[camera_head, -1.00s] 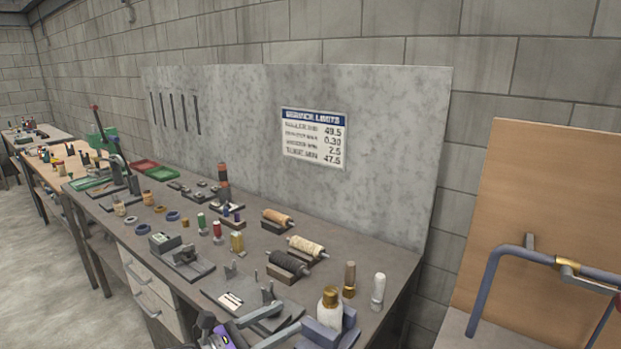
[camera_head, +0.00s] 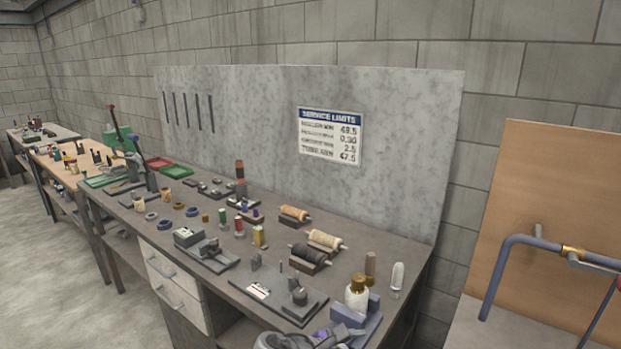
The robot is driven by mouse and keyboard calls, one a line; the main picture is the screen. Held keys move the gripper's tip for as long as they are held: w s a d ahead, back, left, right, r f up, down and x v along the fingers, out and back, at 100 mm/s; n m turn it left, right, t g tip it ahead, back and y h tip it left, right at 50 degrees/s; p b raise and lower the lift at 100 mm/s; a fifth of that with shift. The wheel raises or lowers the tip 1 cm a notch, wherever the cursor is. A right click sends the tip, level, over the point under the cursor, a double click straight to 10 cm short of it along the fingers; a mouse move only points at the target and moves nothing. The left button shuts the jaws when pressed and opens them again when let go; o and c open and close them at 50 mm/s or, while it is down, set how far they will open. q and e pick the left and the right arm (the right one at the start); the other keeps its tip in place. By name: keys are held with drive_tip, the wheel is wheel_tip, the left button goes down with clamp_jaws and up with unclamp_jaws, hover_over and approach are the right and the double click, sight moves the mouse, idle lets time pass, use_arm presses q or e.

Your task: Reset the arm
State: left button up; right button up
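A grey and purple part of my arm (camera_head: 300,340) shows at the bottom edge, in front of the workbench; it appears to be my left gripper, cut off by the frame. Its fingers cannot be made out, so I cannot tell whether it is open or shut. My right gripper is not in view. The grey workbench (camera_head: 215,283) runs along the wall. Near its right end are a white bottle with a gold cap (camera_head: 357,292), a blue-grey block (camera_head: 350,317) and a pale upright cylinder (camera_head: 397,279).
Several rollers on stands (camera_head: 325,240) and a fixture plate (camera_head: 270,292) occupy the bench. A grey back panel (camera_head: 260,110) with a service limits sign (camera_head: 330,137) stands behind. A blue pipe (camera_head: 497,270) crosses a wooden board at right. Floor at left (camera_head: 50,235) is clear.

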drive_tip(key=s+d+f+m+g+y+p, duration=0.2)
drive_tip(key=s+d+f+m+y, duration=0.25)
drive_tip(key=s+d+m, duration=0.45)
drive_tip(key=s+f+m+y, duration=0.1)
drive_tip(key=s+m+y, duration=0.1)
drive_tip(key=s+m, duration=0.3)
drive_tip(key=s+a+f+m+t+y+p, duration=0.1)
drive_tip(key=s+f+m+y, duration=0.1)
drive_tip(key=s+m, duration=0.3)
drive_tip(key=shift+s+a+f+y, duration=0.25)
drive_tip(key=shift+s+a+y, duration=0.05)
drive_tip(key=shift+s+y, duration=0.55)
